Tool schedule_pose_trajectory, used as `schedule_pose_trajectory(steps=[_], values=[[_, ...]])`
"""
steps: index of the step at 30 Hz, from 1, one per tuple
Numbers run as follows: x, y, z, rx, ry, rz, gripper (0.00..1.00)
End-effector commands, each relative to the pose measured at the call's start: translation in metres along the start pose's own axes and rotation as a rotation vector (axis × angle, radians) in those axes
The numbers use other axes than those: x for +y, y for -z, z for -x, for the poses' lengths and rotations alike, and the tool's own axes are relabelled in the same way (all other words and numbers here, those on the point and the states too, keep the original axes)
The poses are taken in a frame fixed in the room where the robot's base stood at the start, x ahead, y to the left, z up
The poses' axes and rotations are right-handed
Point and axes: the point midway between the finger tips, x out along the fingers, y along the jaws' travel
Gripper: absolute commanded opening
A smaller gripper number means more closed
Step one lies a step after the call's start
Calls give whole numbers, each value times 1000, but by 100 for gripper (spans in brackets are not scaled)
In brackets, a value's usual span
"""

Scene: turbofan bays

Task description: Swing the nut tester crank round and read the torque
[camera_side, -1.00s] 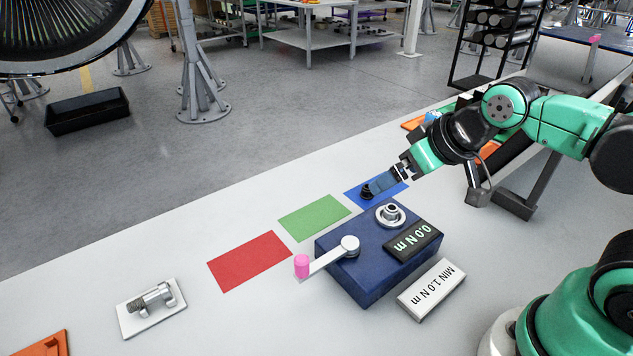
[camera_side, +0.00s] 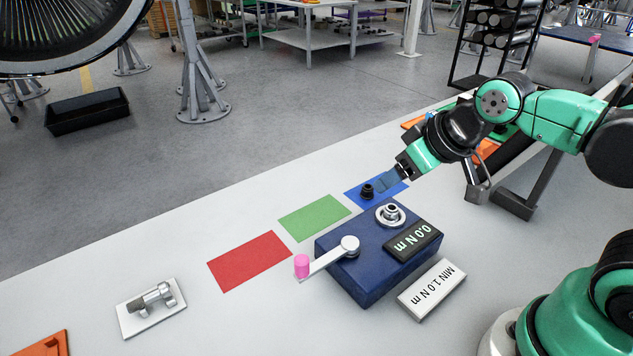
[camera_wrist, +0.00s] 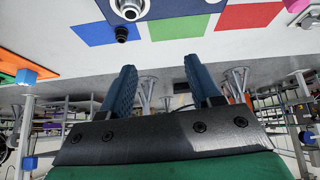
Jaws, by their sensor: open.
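The nut tester (camera_side: 365,285) is a dark blue box on the white bench in the side view. Its silver crank arm ends in an upright pink knob (camera_side: 302,265) at the left. A silver fitting (camera_side: 390,214) stands on top, and its display (camera_side: 413,241) reads 0.0 N m. A small black nut (camera_side: 367,192) stands on the blue mat behind the tester. It also shows in the wrist view (camera_wrist: 121,34). My gripper (camera_side: 384,183) is close to the nut, right of it, apart from the crank. Its two fingers (camera_wrist: 163,75) are spread, with nothing between them.
A white plate marked MIN 1.0 N m (camera_side: 432,290) lies before the tester. Green (camera_side: 313,217) and red (camera_side: 249,261) mats lie left of the blue mat (camera_side: 352,189). A metal fixture (camera_side: 152,308) stands at the lower left.

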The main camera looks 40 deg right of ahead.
Motion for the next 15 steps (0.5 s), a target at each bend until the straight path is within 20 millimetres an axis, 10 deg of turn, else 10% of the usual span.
schedule_pose_trajectory(steps=[15], values=[[-134,16,-19,-370,445,1474,57]])
